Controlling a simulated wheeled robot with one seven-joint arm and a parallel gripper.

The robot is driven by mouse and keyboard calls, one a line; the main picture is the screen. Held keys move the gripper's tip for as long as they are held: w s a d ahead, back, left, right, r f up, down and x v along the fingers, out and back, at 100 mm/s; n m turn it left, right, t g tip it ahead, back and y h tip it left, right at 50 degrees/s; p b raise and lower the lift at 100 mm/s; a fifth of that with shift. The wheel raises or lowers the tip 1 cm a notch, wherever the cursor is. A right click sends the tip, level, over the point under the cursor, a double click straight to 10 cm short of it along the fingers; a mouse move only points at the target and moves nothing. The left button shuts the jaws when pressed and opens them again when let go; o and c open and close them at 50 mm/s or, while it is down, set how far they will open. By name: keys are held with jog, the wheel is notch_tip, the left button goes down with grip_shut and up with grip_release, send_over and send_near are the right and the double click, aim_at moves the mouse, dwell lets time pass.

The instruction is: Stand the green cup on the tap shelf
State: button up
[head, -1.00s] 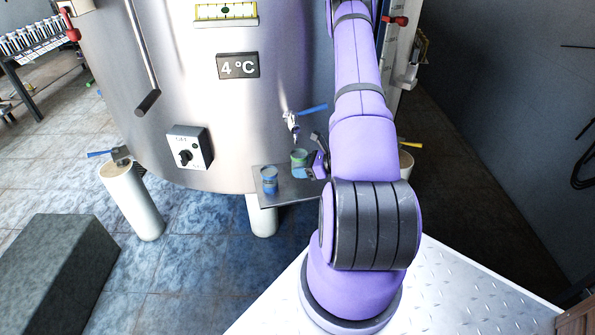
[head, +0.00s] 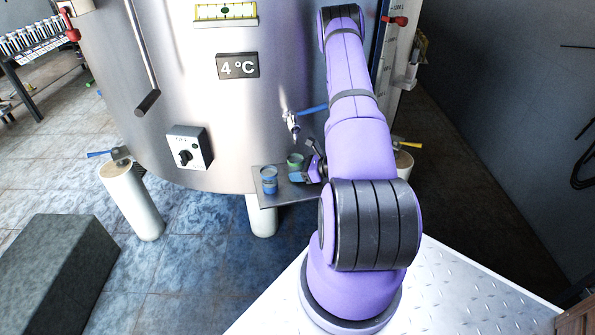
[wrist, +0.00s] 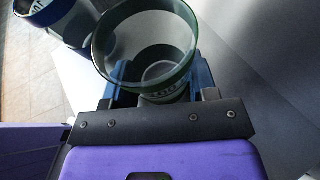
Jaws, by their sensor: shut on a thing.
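The green cup (head: 295,160) is upright at the tap shelf, below the tap. In the wrist view the green cup (wrist: 146,35) shows its open rim and sits between the blue fingers of my gripper (wrist: 155,85). My gripper (head: 302,176) is shut on it from the near right side. The tap shelf (head: 285,194) is a grey metal plate fixed at the tank's front. Whether the cup's base touches the shelf is hidden by the fingers.
A blue cup (head: 269,181) stands on the shelf just left of the green cup; it also shows in the wrist view (wrist: 60,12). The tap (head: 291,124) with a blue lever hangs above the shelf. Bare shelf shows to the right in the wrist view.

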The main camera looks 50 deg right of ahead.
jog(key=o, duration=1)
jog(key=shift+c, duration=0.2)
jog(key=shift+s+d+r, duration=0.1)
jog(key=shift+s+r, duration=0.05)
jog(key=v, duration=1.1)
jog(key=shift+s+d+r, duration=0.1)
jog(key=shift+s+r, duration=0.1)
jog(key=shift+s, duration=0.05)
